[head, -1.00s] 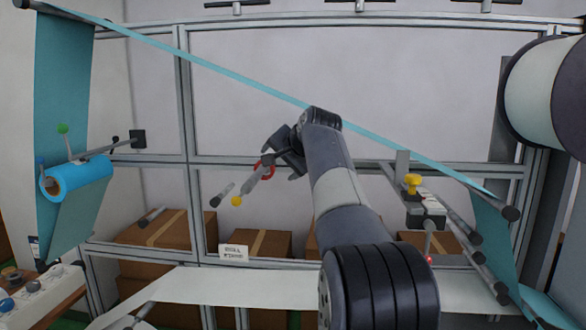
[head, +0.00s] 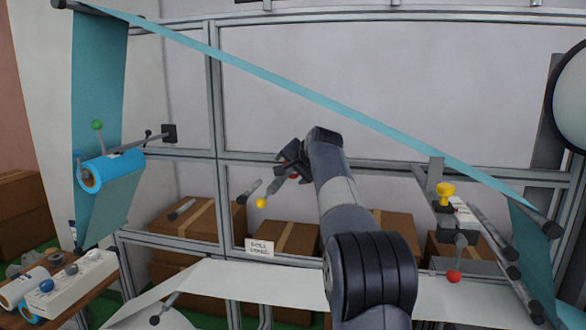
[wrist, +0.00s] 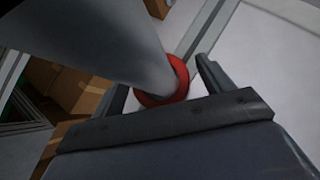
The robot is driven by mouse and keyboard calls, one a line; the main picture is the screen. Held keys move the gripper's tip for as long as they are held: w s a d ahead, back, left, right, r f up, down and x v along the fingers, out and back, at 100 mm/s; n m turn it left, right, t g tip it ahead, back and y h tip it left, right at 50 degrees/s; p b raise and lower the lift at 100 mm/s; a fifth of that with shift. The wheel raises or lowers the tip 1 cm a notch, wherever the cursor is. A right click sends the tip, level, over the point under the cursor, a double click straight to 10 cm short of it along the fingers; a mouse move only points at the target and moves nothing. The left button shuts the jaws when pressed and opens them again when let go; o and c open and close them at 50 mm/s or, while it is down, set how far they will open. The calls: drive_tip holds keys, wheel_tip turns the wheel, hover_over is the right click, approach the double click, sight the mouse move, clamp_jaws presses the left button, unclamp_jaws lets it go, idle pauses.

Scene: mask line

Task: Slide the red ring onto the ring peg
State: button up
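The red ring (wrist: 165,90) sits around the ring peg (wrist: 100,40), a thick grey rod that fills the upper left of the wrist view. In the head view the ring (head: 293,174) shows only as a dark red patch by the fingers. There the peg (head: 275,184) slants down left towards a yellow ball. My gripper (wrist: 160,85) has its fingers apart on either side of the ring, with a visible gap at the sides. It also shows in the head view (head: 286,165). The peg's far end is hidden behind the ring and gripper.
A yellow knob (head: 445,190) and a red ball (head: 454,277) are on the right. Cardboard boxes (head: 284,238) stand behind, and a white web (head: 250,278) runs below. A blue roll (head: 112,171) is at left.

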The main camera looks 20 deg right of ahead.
sight(291, 169)
drive_tip(key=c, duration=0.9)
drive_tip(key=o, duration=0.4)
drive_tip(key=shift+c, duration=0.2)
drive_tip(key=c, duration=0.4)
drive_tip(key=shift+o, duration=0.2)
drive_tip(key=shift+s+a+b, duration=0.55)
drive_tip(key=shift+s+b, duration=0.05)
drive_tip(key=shift+s, duration=0.25)
drive_tip(key=shift+s+a, duration=0.2)
drive_tip(key=shift+s, duration=0.05)
drive_tip(key=shift+s+a+r+b, duration=0.1)
drive_tip(key=shift+s+a+b, duration=0.15)
drive_tip(key=shift+s+b, duration=0.15)
